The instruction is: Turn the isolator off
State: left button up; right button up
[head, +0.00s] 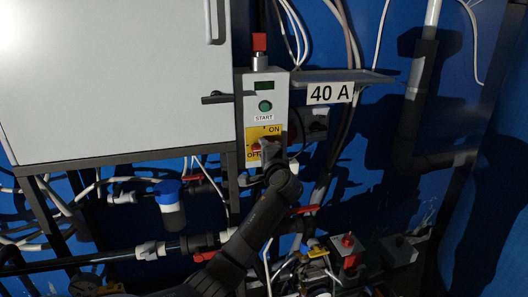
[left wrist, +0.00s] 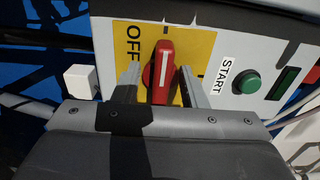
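The isolator is a red rotary handle (head: 256,147) on a yellow plate (left wrist: 205,45) marked ON and OFF in the head view. In the left wrist view the red handle (left wrist: 161,70) has a white line that runs nearly up the picture, towards the tick beside the OFF label. My left gripper (left wrist: 160,85) straddles the handle, one finger on each side, with narrow gaps visible. In the head view my left gripper (head: 270,150) covers part of the plate. My right gripper is not in view.
The green START button (head: 265,106) and a dark display are above the plate, with a red-topped fitting (head: 260,42) higher up. A grey cabinet (head: 110,80) is at left. A 40 A sign (head: 331,93) hangs at right. Pipes and a red-knobbed box (head: 348,242) are below.

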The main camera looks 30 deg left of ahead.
pick_arm(q)
jog(key=b+v, duration=0.2)
jog(key=v, duration=1.5)
jog(key=shift+s+b, duration=0.25)
jog(key=shift+b, duration=0.1)
jog(key=shift+d, duration=0.2)
